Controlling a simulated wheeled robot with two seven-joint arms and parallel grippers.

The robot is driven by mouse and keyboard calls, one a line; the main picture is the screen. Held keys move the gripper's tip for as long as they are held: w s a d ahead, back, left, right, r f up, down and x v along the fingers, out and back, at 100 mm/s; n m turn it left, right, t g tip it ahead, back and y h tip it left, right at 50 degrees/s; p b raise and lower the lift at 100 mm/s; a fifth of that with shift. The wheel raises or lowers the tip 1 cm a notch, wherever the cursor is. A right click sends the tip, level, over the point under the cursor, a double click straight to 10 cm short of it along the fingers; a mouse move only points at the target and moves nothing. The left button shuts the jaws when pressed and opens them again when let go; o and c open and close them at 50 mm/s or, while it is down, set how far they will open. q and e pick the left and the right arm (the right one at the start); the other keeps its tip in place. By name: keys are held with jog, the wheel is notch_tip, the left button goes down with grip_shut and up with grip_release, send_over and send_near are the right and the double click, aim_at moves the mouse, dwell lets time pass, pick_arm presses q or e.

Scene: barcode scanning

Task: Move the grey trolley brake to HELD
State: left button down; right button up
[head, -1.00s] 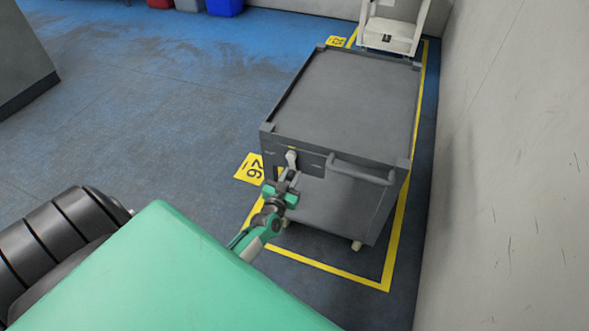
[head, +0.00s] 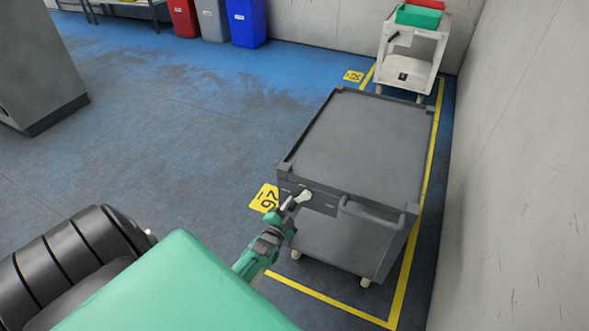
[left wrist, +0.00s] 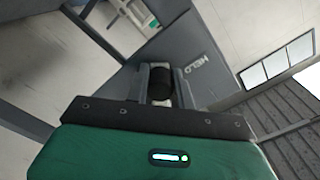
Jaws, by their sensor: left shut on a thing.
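The grey trolley (head: 368,135) stands within yellow floor lines by the right wall. Its brake lever (head: 303,195) is a small light handle on the front panel, left of the push bar. The lever slopes down and left from its pivot. My left gripper (head: 291,205) is at the lever and shut on it. The fingers partly hide the lever. My right gripper is not in view.
A push bar (head: 372,215) sticks out right of the lever. A white cart (head: 412,55) with green and red bins stands behind. A yellow floor tag (head: 265,198) lies left of the trolley.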

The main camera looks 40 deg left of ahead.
pick_arm(q)
jog(key=shift+s+a+m, duration=0.15)
jog(key=shift+a+m, duration=0.2)
jog(key=shift+m, duration=0.35)
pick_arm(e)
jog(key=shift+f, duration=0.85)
pick_arm(q)
jog(key=shift+a+r+p, duration=0.1)
jog(key=shift+a+p, duration=0.15)
jog(key=shift+p, duration=0.05)
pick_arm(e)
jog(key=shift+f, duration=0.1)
pick_arm(q)
jog(key=c, duration=1.2)
grip_release()
jog(key=shift+s+a, duration=0.1)
jog(key=shift+a, duration=0.05)
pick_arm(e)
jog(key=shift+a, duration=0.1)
pick_arm(q)
jog(key=shift+d, duration=0.2)
